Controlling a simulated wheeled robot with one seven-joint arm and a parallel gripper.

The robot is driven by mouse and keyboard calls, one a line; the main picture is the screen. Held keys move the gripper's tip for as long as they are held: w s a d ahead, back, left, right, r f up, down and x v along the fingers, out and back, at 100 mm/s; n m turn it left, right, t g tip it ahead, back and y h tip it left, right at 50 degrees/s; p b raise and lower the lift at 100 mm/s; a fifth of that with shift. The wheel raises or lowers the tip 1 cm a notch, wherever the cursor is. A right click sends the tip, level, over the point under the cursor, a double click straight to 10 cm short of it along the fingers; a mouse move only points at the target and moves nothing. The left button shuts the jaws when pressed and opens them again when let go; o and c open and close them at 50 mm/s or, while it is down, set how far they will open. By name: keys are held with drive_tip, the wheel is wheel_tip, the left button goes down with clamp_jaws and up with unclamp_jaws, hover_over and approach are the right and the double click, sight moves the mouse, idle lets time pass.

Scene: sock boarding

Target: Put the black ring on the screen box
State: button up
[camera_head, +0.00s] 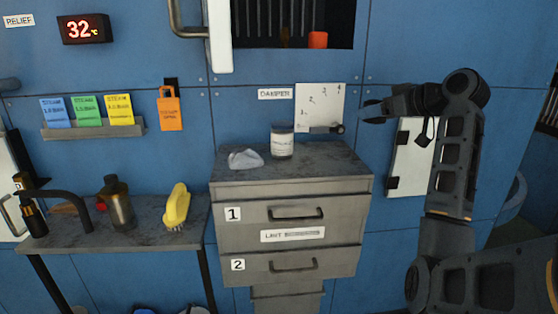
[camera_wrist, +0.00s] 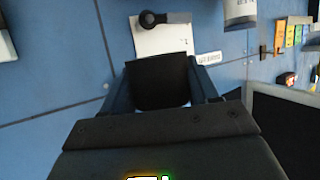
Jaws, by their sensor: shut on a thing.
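My gripper (camera_head: 372,112) is at the right in the head view, pointing left, in front of the blue wall near the white damper plate (camera_head: 318,103). In the wrist view its two blue fingers (camera_wrist: 160,62) stand on either side of a broad dark thing (camera_wrist: 158,84), and they are shut on it. I cannot tell from its face whether this is the black ring. A black box with a screen (camera_head: 83,29) showing a red 32 hangs high on the wall at the upper left.
A drawer cabinet (camera_head: 290,201) bears a white-labelled jar (camera_head: 282,142) and a grey cloth (camera_head: 245,159). A black lever (camera_head: 333,129) sits on the damper plate's lower edge. A card rack (camera_head: 93,127) and an orange tag (camera_head: 170,109) hang at left, above a side table (camera_head: 140,238).

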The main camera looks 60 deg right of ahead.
drive_tip(key=p, duration=0.1)
hover_over(330, 166)
wheel_tip(330, 166, down, 7)
drive_tip(key=shift+d, duration=0.1)
drive_tip(key=shift+f+p, duration=0.3)
drive_tip(key=shift+f, duration=1.75)
drive_tip(key=shift+f, duration=0.2)
drive_tip(key=o, duration=1.1)
